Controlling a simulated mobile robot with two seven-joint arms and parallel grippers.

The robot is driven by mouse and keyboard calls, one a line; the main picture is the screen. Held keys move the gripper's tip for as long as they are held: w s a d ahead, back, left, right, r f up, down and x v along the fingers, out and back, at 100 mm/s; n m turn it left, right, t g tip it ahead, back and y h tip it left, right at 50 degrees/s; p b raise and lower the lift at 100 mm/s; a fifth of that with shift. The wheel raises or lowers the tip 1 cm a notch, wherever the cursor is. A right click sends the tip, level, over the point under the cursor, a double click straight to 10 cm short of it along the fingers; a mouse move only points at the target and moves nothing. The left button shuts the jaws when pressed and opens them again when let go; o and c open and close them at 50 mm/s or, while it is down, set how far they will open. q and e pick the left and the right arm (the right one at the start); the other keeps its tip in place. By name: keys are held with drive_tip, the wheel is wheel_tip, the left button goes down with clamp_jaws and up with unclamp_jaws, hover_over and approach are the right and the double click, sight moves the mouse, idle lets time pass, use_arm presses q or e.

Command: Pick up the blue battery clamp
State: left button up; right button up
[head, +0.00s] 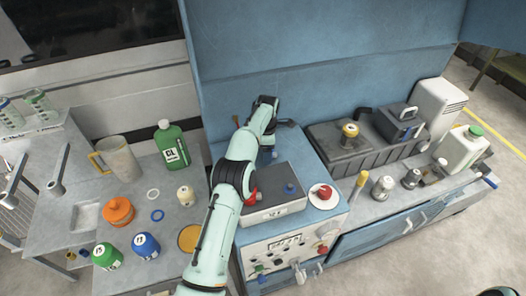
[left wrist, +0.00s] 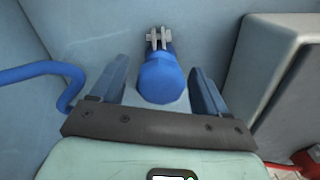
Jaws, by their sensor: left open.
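In the left wrist view, the blue battery clamp (left wrist: 162,80) stands out between my left gripper's two fingers, with its grey metal jaws at the far end. My left gripper (left wrist: 160,70) is open, with one finger on each side of the clamp and visible gaps to both. In the head view my left arm reaches over the blue cart and hides most of the gripper and the clamp. My right gripper is not in view.
A grey box (head: 274,196) sits on the blue cart close to my left arm; its side also shows in the left wrist view (left wrist: 262,72). A blue cable (left wrist: 40,72) curves at the left there. Bottles and a jug (head: 120,160) stand on the left table.

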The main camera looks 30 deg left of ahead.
use_arm(q)
drive_tip(key=shift+f, duration=0.1)
drive_tip(key=shift+d, duration=0.1)
drive_tip(key=shift+c, duration=1.2)
drive_tip(key=c, duration=0.9)
